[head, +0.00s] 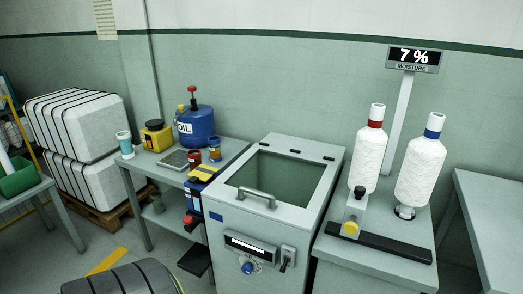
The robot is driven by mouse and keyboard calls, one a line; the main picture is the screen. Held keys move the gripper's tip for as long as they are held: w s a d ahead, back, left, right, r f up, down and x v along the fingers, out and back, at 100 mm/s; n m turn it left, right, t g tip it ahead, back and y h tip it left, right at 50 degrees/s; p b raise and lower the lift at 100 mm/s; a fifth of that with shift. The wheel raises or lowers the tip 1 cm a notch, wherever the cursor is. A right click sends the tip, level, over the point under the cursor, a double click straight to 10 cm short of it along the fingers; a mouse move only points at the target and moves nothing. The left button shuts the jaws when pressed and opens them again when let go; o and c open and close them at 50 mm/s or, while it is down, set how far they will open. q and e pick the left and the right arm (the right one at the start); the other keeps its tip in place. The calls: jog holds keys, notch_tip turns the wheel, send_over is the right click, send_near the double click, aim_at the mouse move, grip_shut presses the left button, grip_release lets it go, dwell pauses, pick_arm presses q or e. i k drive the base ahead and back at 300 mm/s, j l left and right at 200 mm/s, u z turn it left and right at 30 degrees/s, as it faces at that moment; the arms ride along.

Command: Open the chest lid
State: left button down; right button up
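The chest (225,262) is a grey box standing on the floor in the middle of the head view. Its lid (312,185) is a grey frame around a large dark window (285,175) and appears to lie shut on top. A curved metal handle (257,196) sits along the lid's front edge. Small dark hinge-like pieces are at the back edge. The chest's front has a slotted panel (250,246), a blue knob (247,268) and a latch-like lever (286,258). Neither of my grippers is in view.
Right of the chest, a cabinet (395,277) carries two white yarn cones (369,158) and (420,172) and a moisture sign (413,59). At left, a bench (140,163) holds a blue oil can (196,127) and cups. Wrapped bales (85,130) stand farther left.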

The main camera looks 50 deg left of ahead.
aim_at(259, 203)
jog(key=u, duration=1.5)
